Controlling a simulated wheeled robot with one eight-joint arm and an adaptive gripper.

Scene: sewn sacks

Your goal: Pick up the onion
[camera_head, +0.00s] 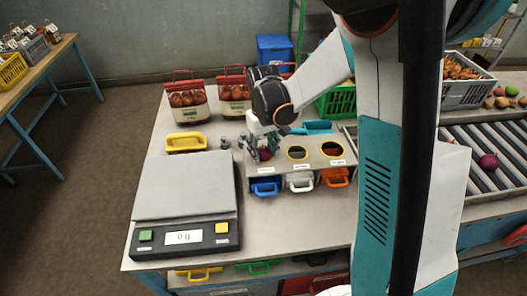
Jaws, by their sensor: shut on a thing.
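A purple onion (265,155) shows at the left end of the sorting box, at my gripper (262,150). My gripper points down there and is shut on this onion, with its dark fingers partly covering it. The onion is at or just above the place of the left opening; I cannot tell its exact height. Another round purple onion (488,161) lies on the roller conveyor at the right, well apart from my gripper.
The sorting box (316,170) has two visible round openings and blue, white and orange handled drawers. A scale (185,190) reading 0 g stands at the left front. Red-topped sacks (188,100), a yellow-handled thing (186,142) and a green crate (335,101) stand behind.

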